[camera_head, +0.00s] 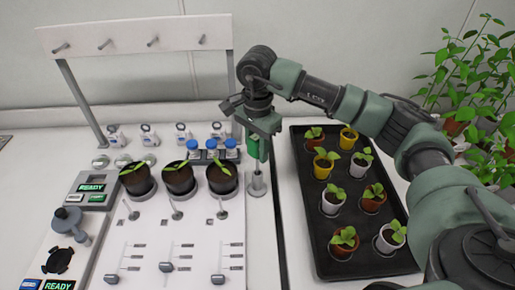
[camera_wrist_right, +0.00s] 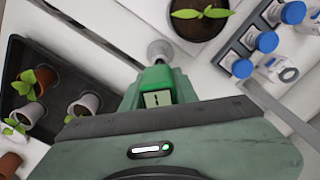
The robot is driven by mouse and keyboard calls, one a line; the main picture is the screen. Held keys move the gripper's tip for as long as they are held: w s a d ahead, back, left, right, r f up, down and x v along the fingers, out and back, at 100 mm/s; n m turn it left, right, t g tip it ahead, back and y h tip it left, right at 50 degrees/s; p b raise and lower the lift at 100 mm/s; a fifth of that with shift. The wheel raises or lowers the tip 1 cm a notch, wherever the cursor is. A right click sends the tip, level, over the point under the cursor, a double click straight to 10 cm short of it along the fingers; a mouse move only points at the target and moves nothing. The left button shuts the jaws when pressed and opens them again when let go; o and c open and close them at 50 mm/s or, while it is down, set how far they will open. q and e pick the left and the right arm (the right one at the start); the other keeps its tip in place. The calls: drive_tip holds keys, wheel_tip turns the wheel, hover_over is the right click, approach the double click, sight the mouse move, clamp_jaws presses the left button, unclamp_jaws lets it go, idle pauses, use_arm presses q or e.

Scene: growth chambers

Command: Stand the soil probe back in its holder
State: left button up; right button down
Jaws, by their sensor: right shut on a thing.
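The soil probe (camera_head: 252,146) has a green handle and a thin shaft pointing down. My right gripper (camera_head: 260,132) is shut on the handle and holds the probe roughly upright. The small grey holder (camera_head: 257,187) stands directly below, right of the three dark pots. The shaft's lower end meets the holder's top in the head view; I cannot tell how deep it sits. In the right wrist view the green handle (camera_wrist_right: 157,83) with its small display is between the fingers, and the round holder (camera_wrist_right: 160,50) shows just beyond it. My left gripper is not in view.
Three dark pots with seedlings (camera_head: 179,179) stand left of the holder. Blue-capped bottles (camera_head: 208,149) stand in a rack behind them. A black tray (camera_head: 312,240) of several small potted plants is on the right. A peg rail (camera_head: 131,45) stands at the back left.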

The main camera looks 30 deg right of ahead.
drive_tip(key=shift+f+b, duration=2.1)
drive_tip(key=shift+f, duration=0.45)
drive_tip(key=c, duration=1)
unclamp_jaws()
